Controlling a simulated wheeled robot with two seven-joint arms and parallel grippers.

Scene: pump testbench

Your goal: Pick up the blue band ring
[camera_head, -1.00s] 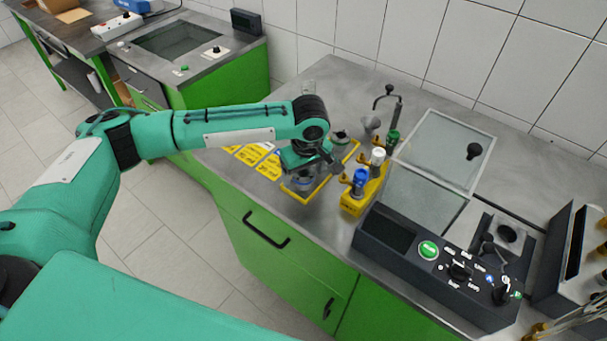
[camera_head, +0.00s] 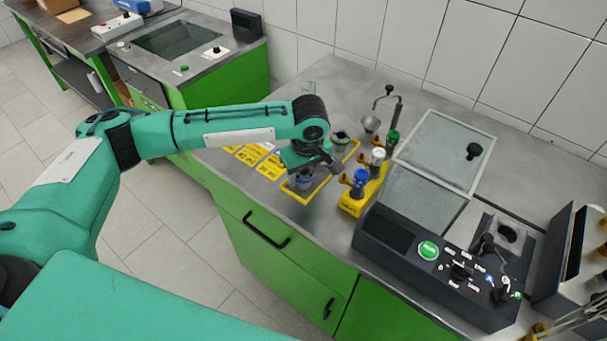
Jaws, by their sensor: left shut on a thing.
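My left gripper (camera_head: 306,172) points down over the yellow-framed area on the grey bench, its fingers partly hidden by its own wrist. It is shut on a small ring-like thing with a blue band, the blue band ring (camera_head: 303,181), of which only a little shows beneath the fingers. I cannot tell whether the ring touches the bench. My right gripper is not in view.
Right of the gripper, a yellow holder (camera_head: 351,205) bears a blue-topped piece (camera_head: 360,180) and a white-topped piece (camera_head: 377,158). A dark control panel (camera_head: 430,262) and a glass lid (camera_head: 446,148) are farther right. Yellow labels (camera_head: 268,166) lie left.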

